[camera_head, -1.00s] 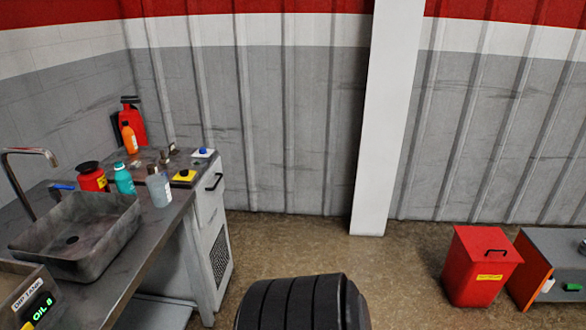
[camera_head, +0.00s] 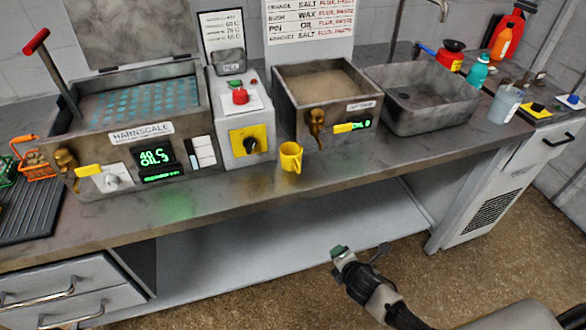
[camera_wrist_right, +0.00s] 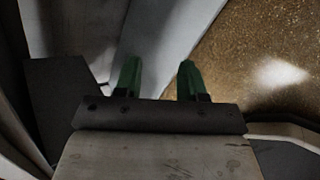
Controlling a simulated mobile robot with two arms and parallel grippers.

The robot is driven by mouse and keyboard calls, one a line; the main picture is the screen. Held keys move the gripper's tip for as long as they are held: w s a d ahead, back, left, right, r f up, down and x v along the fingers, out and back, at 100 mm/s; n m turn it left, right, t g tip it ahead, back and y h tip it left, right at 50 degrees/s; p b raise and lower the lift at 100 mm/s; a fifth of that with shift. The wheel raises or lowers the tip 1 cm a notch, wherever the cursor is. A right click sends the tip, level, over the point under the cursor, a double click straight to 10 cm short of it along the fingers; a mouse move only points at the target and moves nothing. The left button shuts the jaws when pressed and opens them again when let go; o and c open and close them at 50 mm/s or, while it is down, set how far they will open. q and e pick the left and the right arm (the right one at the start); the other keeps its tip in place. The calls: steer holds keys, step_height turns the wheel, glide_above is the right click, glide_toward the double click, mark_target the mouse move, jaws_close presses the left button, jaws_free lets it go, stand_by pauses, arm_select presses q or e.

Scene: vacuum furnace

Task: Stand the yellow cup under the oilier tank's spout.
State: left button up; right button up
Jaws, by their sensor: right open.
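The yellow cup (camera_head: 290,158) stands upright on the steel counter, just left of and in front of the dip tank (camera_head: 291,110). The dip tank's brass spout (camera_head: 318,122) is to the cup's right; the cup is not under it. The Harnscale tank (camera_head: 130,118) is at left, with a brass spout (camera_head: 66,160) at its lower left front. Its green display (camera_head: 154,158) has an oil line, with a digit like 5. The dip tank's display (camera_head: 361,125) is too small to read surely. My right gripper (camera_head: 342,254) is open and empty, below the counter front; its green fingers (camera_wrist_right: 159,80) are apart. My left gripper is not in view.
A control box (camera_head: 243,125) stands between the tanks. A sink (camera_head: 424,97) and bottles (camera_head: 505,103) are at right. An orange basket (camera_head: 35,160) is at far left. The front counter strip is mostly clear. A lower shelf (camera_head: 290,245) runs beneath.

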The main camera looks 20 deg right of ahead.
steer(key=w+a+r+n+t+b, duration=0.1)
steer(key=w+a+r+n+t, duration=0.1)
steer(key=r+n, duration=0.3)
steer(key=w+a+r+n+t+b, duration=0.1)
steer(key=w+r+n+t+b, duration=0.15)
steer(key=r, duration=0.45)
steer(key=n+t+y+b, duration=0.2)
steer(key=n+t, duration=0.1)
steer(key=n, duration=0.5)
glide_toward(300, 165)
steer(key=shift+w+a+p, duration=0.2)
steer(key=shift+w+p, duration=0.05)
steer(key=shift+w, duration=2.35)
steer(key=shift+w+a+p, duration=0.2)
steer(key=shift+w+p, duration=0.05)
steer(key=shift+w, duration=2.35)
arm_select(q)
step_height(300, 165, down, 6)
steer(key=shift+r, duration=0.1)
arm_select(e)
jaws_close()
